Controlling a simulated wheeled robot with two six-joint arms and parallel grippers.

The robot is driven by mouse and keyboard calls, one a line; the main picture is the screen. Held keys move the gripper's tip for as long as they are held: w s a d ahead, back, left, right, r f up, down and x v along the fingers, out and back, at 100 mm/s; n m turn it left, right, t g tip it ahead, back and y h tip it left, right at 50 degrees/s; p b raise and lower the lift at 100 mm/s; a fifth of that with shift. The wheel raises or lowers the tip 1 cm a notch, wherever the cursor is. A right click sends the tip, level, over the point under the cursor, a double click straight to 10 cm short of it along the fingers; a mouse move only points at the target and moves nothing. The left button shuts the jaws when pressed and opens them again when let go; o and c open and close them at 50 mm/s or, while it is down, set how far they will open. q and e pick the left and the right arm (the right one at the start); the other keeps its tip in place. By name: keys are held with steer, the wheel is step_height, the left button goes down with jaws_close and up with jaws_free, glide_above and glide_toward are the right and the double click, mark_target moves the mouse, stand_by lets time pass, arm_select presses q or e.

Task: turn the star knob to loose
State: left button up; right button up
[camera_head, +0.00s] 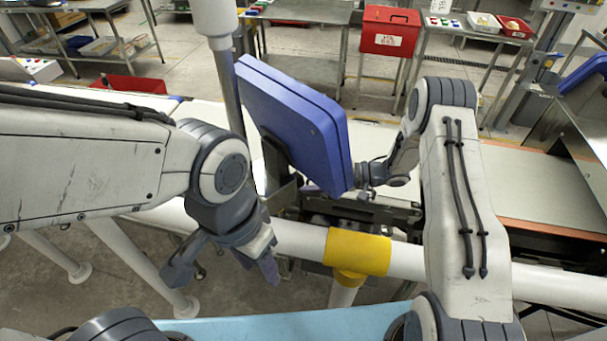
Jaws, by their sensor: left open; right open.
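I cannot make out the star knob; it may be hidden behind the blue panel or the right gripper. The blue panel (300,125) stands tilted on a dark bracket (283,165) beside the conveyor. My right gripper (364,174) is at the panel's lower right edge. It is open, but its fingertips are partly hidden, and I cannot tell whether it touches anything. My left gripper (224,272) is open and empty, pointing down in front of the white rail, left of the panel.
A white rail (300,240) with a yellow clamp (357,252) runs across in front of the belt (535,185). A white-and-grey post (222,60) rises left of the panel. A red bin (390,30) and tables stand behind.

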steer(key=shift+w+a+f, duration=0.1)
steer(key=shift+a, duration=0.55)
